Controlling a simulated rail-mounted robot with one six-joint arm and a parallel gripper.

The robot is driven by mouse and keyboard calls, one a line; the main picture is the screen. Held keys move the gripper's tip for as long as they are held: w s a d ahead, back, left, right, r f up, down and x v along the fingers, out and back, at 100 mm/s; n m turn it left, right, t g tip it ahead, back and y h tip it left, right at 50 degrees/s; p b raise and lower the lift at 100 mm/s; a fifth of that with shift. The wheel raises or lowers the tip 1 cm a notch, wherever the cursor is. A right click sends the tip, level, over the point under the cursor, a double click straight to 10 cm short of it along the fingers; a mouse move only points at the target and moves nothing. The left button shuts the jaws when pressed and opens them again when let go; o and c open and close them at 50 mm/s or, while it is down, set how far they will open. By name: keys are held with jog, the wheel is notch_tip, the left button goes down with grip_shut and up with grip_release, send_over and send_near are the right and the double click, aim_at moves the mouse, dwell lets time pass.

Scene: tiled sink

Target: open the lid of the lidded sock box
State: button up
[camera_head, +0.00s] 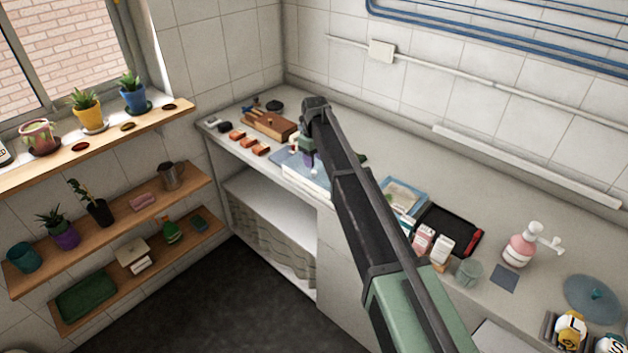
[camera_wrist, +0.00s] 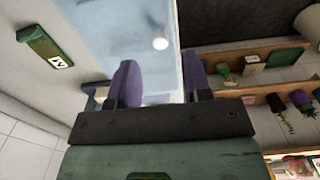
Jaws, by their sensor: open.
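The lidded sock box appears to be the low box on the counter under my gripper, with a pale blue lid (camera_head: 292,160) and a white side. Its lid fills the middle of the wrist view (camera_wrist: 150,20). A small round white knob (camera_wrist: 160,43) stands on the lid; it also shows in the head view (camera_head: 315,173). The lid looks closed. My gripper (camera_head: 308,158) is low over the box. In the wrist view its two purple fingers (camera_wrist: 160,75) are apart and empty, with the knob past the tips, between their lines. My arm hides part of the box.
A wooden box (camera_head: 270,125) and several orange blocks (camera_head: 250,142) lie left of the sock box. A blue tray (camera_head: 403,193), a black tray (camera_head: 452,228) and a pink bottle (camera_head: 520,247) stand to the right. A green labelled object (camera_wrist: 45,47) lies near the box.

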aim_at(314, 171)
notch_tip(314, 171, down, 6)
jog(key=b, duration=0.3)
jog(key=shift+a+r, duration=0.1)
jog(key=shift+r, duration=0.25)
grip_shut()
